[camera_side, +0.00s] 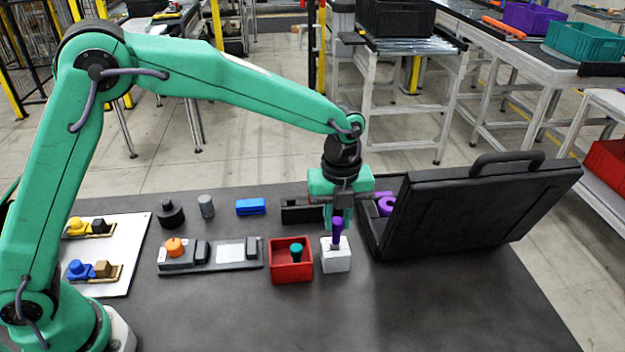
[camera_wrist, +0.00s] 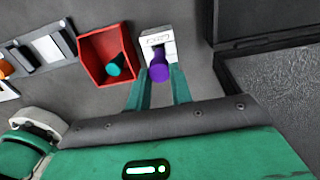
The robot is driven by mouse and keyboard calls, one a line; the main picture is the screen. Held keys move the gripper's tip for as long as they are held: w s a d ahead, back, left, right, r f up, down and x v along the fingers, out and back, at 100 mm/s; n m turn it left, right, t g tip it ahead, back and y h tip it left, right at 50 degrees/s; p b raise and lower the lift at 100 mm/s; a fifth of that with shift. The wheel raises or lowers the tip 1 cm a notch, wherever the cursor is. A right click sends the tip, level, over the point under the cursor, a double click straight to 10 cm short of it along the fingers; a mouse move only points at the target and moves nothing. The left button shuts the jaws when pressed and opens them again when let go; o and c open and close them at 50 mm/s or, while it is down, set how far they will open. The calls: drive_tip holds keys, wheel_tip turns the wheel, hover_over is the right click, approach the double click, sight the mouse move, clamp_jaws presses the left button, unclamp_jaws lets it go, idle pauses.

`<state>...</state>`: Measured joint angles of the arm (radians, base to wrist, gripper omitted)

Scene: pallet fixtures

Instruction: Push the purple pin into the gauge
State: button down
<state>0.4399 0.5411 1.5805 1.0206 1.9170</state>
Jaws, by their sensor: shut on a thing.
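The purple pin (camera_side: 337,236) stands upright at the top of the white gauge block (camera_side: 337,262). Its lower end meets the opening in the gauge's top; how deep it sits I cannot tell. My gripper (camera_side: 338,219) points down over the gauge, shut on the upper part of the pin. In the wrist view the pin (camera_wrist: 159,68) shows between the two green fingers (camera_wrist: 159,88). The gauge (camera_wrist: 157,42) lies just beyond it, with a dark slot partly hidden by the pin.
A red bin (camera_side: 291,272) holding a teal-topped pin (camera_side: 296,250) stands close left of the gauge. An open black case (camera_side: 470,205) stands close on the right, with a purple ring (camera_side: 386,206) at its left side. The table's front is clear.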

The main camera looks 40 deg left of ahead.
drive_tip(key=shift+f, duration=1.2)
idle(0.8)
drive_tip(key=c, duration=1.2)
unclamp_jaws()
drive_tip(key=shift+o, duration=0.6)
drive_tip(key=o, duration=0.3)
drive_tip(key=shift+r, duration=4.55)
